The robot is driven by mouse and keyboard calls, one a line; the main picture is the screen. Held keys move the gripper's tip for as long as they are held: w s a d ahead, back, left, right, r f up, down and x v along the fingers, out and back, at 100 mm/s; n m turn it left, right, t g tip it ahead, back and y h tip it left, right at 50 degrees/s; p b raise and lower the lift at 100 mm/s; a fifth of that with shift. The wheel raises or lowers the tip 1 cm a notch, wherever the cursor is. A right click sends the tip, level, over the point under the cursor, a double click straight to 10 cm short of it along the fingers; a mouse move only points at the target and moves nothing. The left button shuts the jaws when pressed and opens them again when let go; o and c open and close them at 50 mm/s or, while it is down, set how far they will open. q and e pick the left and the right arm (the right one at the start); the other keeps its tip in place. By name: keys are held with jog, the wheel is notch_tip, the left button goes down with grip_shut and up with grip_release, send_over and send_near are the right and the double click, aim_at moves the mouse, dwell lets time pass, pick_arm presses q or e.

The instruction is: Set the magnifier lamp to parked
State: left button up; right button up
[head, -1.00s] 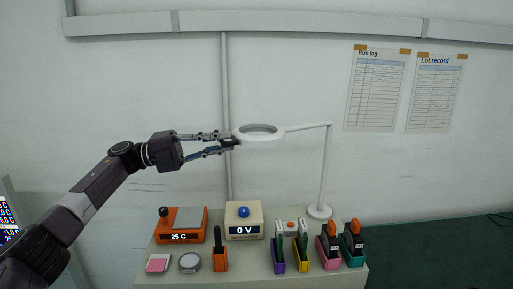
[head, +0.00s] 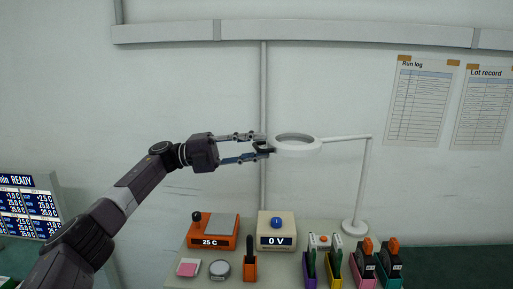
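The magnifier lamp has a white ring head (head: 298,151), a thin horizontal arm and an upright post on a round base (head: 355,227) at the back right of the bench. Its head hangs level over the bench, left of the post. My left gripper (head: 268,145) is at the left rim of the head, its two dark fingers apart with a gap between them. The tips overlap or nearly touch the rim; I cannot tell whether they make contact. My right gripper is not in view.
The bench (head: 205,256) holds an orange 25 C device (head: 213,241), a 0 V box with a blue knob (head: 276,241), a pink pad (head: 188,268), a round dish (head: 219,269) and several coloured holders at the front. A status screen (head: 30,207) stands at left. The space above the bench is mostly clear.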

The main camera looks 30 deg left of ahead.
pick_arm(q)
jog(key=shift+f, duration=0.1)
jog(key=shift+a, duration=0.2)
jog(key=v, duration=1.1)
jog(key=shift+s+a, duration=0.2)
jog(key=shift+a, duration=0.05)
jog(key=shift+f, duration=0.1)
